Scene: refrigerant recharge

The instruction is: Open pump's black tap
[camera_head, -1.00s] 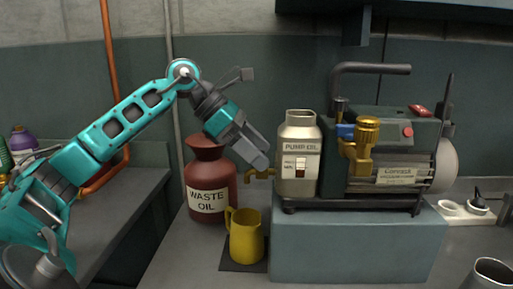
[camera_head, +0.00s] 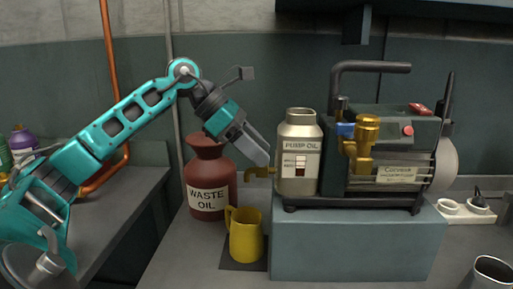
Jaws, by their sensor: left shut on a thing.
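The pump (camera_head: 392,150) stands on a grey block at the right, with the pump oil container (camera_head: 298,155) at its left end. A brass spout (camera_head: 255,174) sticks out to the left from the container's lower part. My left gripper (camera_head: 262,161) reaches down from the upper left, its fingertips right at this spout. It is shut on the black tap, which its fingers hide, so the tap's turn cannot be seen. My right gripper is out of view.
A red-brown waste oil jug (camera_head: 208,180) stands left of the spout. A yellow pitcher (camera_head: 245,236) stands on a dark mat (camera_head: 229,265) below it. The grey block (camera_head: 355,246) raises the pump. A metal cup (camera_head: 490,273) is at the lower right.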

